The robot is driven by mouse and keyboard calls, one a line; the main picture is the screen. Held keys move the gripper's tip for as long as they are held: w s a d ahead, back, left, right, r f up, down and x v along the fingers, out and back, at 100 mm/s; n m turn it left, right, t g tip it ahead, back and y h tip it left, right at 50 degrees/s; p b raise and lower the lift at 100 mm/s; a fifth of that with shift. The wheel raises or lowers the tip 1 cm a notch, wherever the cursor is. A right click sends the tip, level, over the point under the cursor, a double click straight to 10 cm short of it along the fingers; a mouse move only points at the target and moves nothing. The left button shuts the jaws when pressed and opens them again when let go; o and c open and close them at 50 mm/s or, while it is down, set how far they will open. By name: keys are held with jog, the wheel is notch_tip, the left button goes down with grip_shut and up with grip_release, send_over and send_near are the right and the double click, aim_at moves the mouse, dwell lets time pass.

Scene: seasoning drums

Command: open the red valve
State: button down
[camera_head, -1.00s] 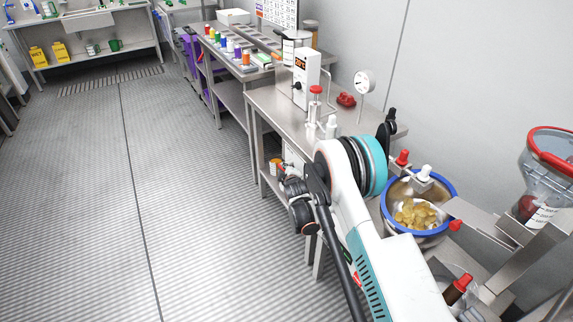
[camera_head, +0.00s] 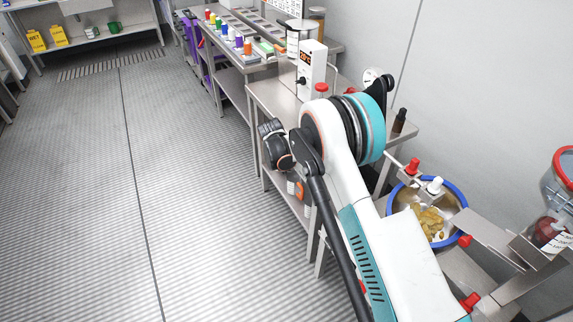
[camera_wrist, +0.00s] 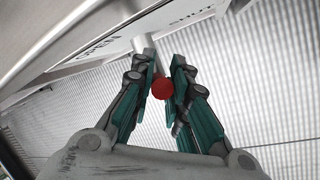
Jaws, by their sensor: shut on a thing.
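In the wrist view, the red valve shows as a round red knob (camera_wrist: 162,88) with a grey stem beyond it. My gripper (camera_wrist: 165,66) has its two teal-and-grey fingers closed in on either side of the stem and knob. The fingers hide part of the stem. A plate above the fingers carries the word OPEN (camera_wrist: 98,46) on the left and SHUT (camera_wrist: 192,17) on the right. In the head view, my arm covers the place where my gripper works, so the grip does not show there.
A steel table (camera_head: 281,103) with equipment stands beyond my arm. A blue-rimmed bowl (camera_head: 459,193) of yellowish pieces is at the right, near red and white caps. A dark bottle (camera_head: 399,121) stands on the table's right part. The ribbed floor (camera_head: 190,220) at left is clear.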

jog(key=shift+w+a+r+g+h, duration=0.1)
jog(key=shift+w+a+g+h, duration=0.1)
jog(key=shift+g+h, duration=0.3)
dwell(0.3)
jog(key=c, duration=1.5)
grip_release()
jog(key=shift+c, duration=0.2)
jog(key=v, duration=1.2)
jog(key=shift+w, duration=0.25)
jog(key=shift+r, duration=0.1)
